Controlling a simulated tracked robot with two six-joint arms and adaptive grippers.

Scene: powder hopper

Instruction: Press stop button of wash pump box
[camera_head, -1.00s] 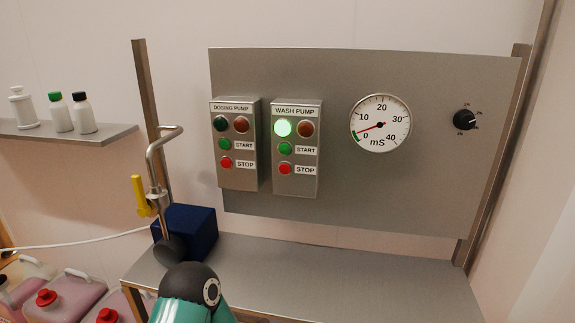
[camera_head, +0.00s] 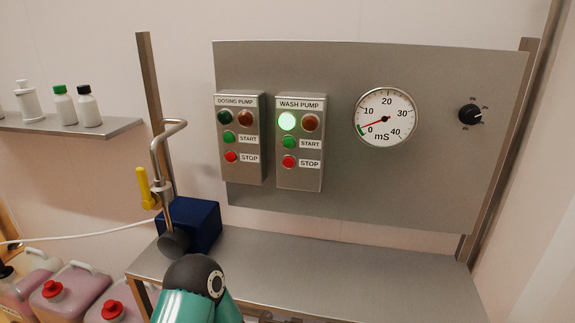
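The wash pump box (camera_head: 301,178) is a grey box on the upright steel panel, right of the dosing pump box (camera_head: 241,173). Its red stop button (camera_head: 289,161) sits at the bottom beside a STOP label, under the green start button (camera_head: 289,142). Its green lamp (camera_head: 287,121) is brightly lit, and the red-brown lamp (camera_head: 310,122) beside it is dark. A teal and black arm link of mine shows at the bottom, below the box and apart from it. Neither gripper is in view.
A steel shelf (camera_head: 330,271) runs below the panel, with a dark blue block (camera_head: 203,226) at its left end. A bent metal pipe with a yellow valve handle (camera_head: 144,186) stands left of the boxes. Canisters (camera_head: 75,287) stand lower left. A round gauge (camera_head: 386,117) hangs right.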

